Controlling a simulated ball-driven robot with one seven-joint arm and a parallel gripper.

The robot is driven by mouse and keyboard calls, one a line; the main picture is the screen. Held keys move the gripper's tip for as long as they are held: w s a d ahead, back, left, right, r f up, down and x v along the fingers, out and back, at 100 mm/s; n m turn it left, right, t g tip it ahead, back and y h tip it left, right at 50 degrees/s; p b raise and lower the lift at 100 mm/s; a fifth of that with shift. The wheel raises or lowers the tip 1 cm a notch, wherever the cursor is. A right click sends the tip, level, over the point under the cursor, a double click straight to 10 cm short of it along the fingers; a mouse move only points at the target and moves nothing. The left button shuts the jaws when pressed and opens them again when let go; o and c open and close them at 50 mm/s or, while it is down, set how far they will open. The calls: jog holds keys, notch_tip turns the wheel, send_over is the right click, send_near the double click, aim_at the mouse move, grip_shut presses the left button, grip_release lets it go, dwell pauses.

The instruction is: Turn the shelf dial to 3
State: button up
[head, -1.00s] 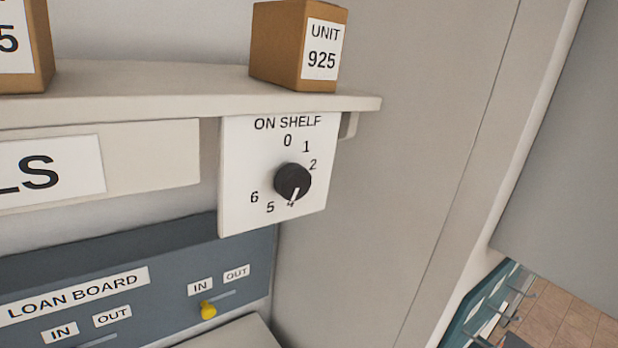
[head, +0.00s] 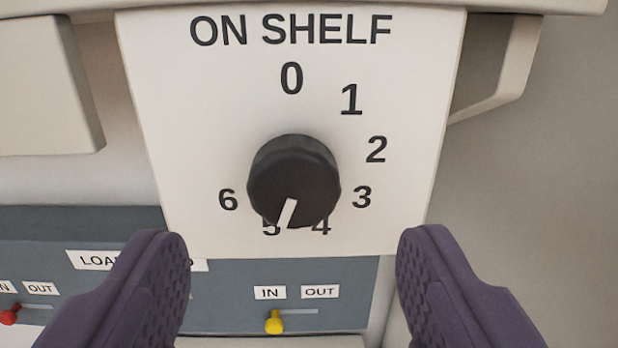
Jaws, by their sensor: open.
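The shelf dial (head: 293,180) is a round black knob on a white plate (head: 190,110) headed ON SHELF. Its numbers run from 0 at the top clockwise to 6 at the left. The 3 (head: 362,197) is right of the knob. My gripper (head: 291,240) is open and empty. Its two purple fingers are wide apart, low in the picture on either side of the dial, not touching it.
A shelf edge (head: 540,5) runs above the plate, with a bracket (head: 500,70) at right. Below is the grey loan board with a yellow slider knob (head: 275,321) and a red one (head: 8,317). A blank wall (head: 560,180) is at right.

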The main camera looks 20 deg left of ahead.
aim_at(295, 189)
jog(key=x, duration=0.6)
jog(key=shift+p, duration=0.35)
jog(key=shift+c, duration=0.2)
jog(key=c, duration=1)
